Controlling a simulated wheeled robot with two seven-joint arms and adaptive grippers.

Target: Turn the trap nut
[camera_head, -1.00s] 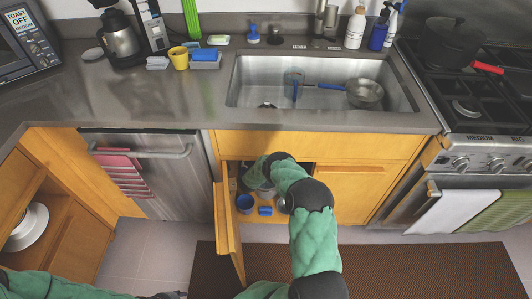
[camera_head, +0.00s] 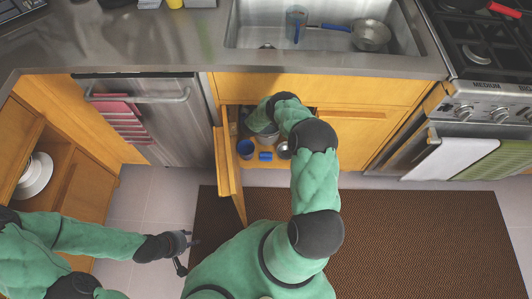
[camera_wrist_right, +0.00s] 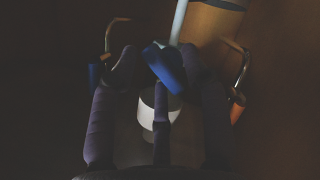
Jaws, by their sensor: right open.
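In the right wrist view a blue ring-shaped nut (camera_wrist_right: 168,68) sits tilted near the lower end of a thin white pipe (camera_wrist_right: 179,22). My right gripper (camera_wrist_right: 158,62) is open, with its dark fingers on both sides of the nut; contact cannot be told in the dark. A white cylindrical piece (camera_wrist_right: 147,112) shows below the nut, partly behind a finger. In the head view my right arm reaches into the open cabinet (camera_head: 228,150) under the sink, its fingers hidden there. My left gripper (camera_head: 184,254) is open and empty above the floor.
A blue cup (camera_head: 246,149) and a small blue item (camera_head: 265,156) stand on the cabinet floor. Curved metal lines flank the fingers, with a blue part (camera_wrist_right: 95,76) left and an orange-red part (camera_wrist_right: 237,113) right. The open cabinet door (camera_head: 229,160) stands left of my right arm.

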